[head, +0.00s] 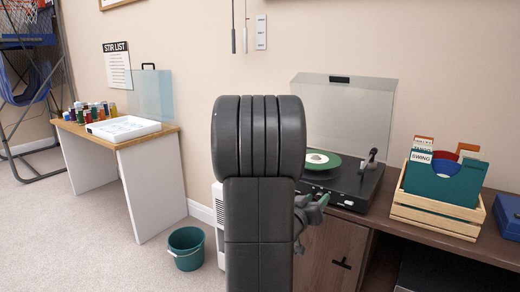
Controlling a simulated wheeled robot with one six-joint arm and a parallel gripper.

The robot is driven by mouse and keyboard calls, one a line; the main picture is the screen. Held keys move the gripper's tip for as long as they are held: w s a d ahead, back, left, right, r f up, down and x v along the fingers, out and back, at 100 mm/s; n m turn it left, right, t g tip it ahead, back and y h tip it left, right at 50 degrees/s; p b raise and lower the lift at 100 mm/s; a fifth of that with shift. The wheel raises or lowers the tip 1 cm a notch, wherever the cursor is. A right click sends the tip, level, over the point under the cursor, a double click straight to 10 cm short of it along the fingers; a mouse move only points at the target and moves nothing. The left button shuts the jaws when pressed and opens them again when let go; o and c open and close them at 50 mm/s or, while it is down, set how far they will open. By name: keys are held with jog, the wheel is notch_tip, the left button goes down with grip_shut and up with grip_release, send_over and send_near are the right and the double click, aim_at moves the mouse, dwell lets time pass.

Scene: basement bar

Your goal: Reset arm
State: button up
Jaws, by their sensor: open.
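My arm stands upright in the middle of the head view and covers part of the scene. My gripper (312,212) shows partly behind its right side, in front of the left front edge of the record player (345,190). The gripper is open, and I see nothing held in it. Part of it is hidden by my arm. The record player has its clear lid up and a green record (322,167) on it, partly hidden by my arm.
A wooden crate (436,212) of records stands on the brown cabinet (372,211), right of the player. A dark blue box (508,214) is at the right edge. At left, a table (105,142) holds a white tray (123,128) and several spools. A green bucket (186,247) stands on the floor.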

jog(key=shift+m+b, duration=0.5)
jog(key=shift+m, duration=0.3)
